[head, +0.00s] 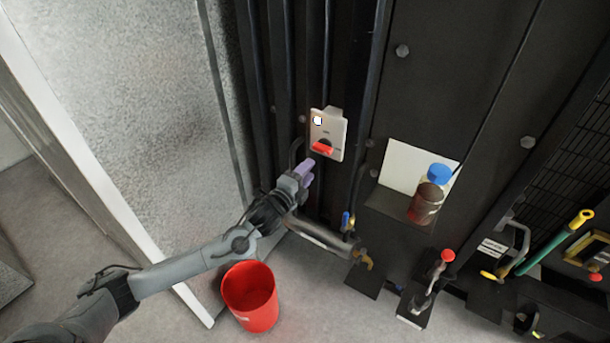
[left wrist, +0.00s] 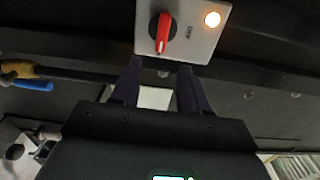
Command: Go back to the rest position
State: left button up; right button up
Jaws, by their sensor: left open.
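My left gripper (head: 304,170) comes in from the left in the head view, with purple fingers just below a light grey switch box (head: 331,127). The box has a red rotary handle (head: 322,148) and a lit lamp (head: 317,120). In the left wrist view the fingers of my left gripper (left wrist: 157,85) stand apart with nothing between them. The red handle (left wrist: 163,33) and the glowing lamp (left wrist: 212,19) lie just beyond the fingertips there. The handle looks upright in that view. I cannot tell whether a fingertip touches the box. My right gripper is not in view.
A red bucket (head: 250,297) stands on the floor under my left arm. A blue-capped jar (head: 428,197) stands by a white panel. Valves with a blue lever (head: 346,221), a red knob (head: 447,256) and a green handle (head: 553,244) are lower right. A grey wall is left.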

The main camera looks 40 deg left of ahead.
pick_arm(q)
jog(key=shift+s, duration=0.35)
jog(key=s+d+f+g, duration=0.2)
jog(key=s+d+f, duration=0.15)
jog(key=f, duration=0.45)
jog(key=s+d+f+n+g+h, duration=0.1)
jog(key=s+d+f+n+g, duration=0.2)
jog(key=s+d+f, duration=0.4)
jog(key=s+d+f+n+g+h, duration=0.1)
jog(key=s+d+f+n+g, duration=0.2)
jog(key=s+d, duration=0.5)
jog(key=s+d+r+n+g+h+p, duration=0.1)
jog(key=s+r+n+g, duration=0.2)
jog(key=s+n+g, duration=0.9)
jog(key=s+r+m+t+p, duration=0.1)
jog(key=s+r+t+p, duration=0.1)
jog(key=r+p, duration=0.6)
jog(key=s+r+m+t+p, duration=0.1)
jog(key=r+m+t+p, duration=0.1)
jog(key=r+p, duration=0.7)
jog(key=shift+s+d+m+t, duration=0.2)
jog(key=shift+s+m+t, duration=0.15)
jog(key=shift+t, duration=0.55)
